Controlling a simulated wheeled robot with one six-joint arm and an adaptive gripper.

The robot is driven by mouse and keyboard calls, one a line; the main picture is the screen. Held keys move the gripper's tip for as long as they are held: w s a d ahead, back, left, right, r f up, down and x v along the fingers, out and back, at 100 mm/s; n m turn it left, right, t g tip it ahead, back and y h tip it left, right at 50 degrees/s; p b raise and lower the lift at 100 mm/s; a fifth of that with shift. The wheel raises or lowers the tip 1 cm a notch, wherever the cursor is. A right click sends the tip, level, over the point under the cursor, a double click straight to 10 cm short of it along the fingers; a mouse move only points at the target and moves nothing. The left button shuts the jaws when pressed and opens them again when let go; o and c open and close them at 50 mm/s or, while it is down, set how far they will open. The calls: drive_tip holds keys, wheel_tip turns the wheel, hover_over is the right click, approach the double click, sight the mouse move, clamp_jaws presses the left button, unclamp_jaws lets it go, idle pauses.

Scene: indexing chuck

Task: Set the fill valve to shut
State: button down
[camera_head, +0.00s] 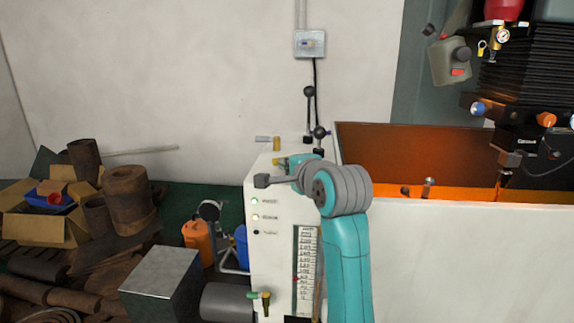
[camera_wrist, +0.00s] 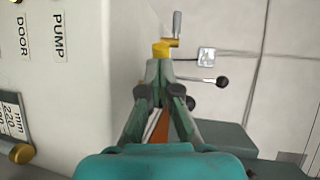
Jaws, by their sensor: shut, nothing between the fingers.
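A brass valve with a grey lever (camera_head: 264,139) stands at the top of the white cabinet; the lever points left in the head view. The wrist view shows a brass valve body (camera_wrist: 163,48) with a grey handle (camera_wrist: 177,24) just beyond the fingertips. My gripper (camera_wrist: 159,66) is shut and empty, its tips close to the brass body; I cannot tell if they touch. In the head view my gripper (camera_head: 280,162) is partly hidden by my wrist. A second brass valve with a green handle (camera_head: 256,295) sits low on the cabinet front. No label names either valve.
Two black-knobbed levers (camera_head: 309,92) stand right of the upper valve; they also show in the wrist view (camera_wrist: 221,82). The white cabinet (camera_head: 275,205) carries indicator lights and a scale. A wall switch box (camera_head: 310,43) hangs above. The orange-lit machine enclosure (camera_head: 450,225) is at right.

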sight(277, 161)
drive_tip(key=shift+w+a+m+t+h, duration=0.15)
drive_tip(key=shift+a+m+t+h, duration=0.2)
drive_tip(key=shift+m+h, duration=0.35)
drive_tip(key=shift+w+a+m+h, duration=0.1)
drive_tip(key=shift+a+m+h, duration=0.15)
drive_tip(key=shift+h, duration=0.35)
drive_tip(key=shift+w+a+m+t+h, duration=0.2)
drive_tip(key=shift+m+t+h, duration=0.15)
drive_tip(key=shift+m+h, duration=0.3)
drive_tip(key=shift+w+a, duration=0.3)
drive_tip(key=shift+w, duration=0.15)
drive_tip(key=shift+a, duration=0.1)
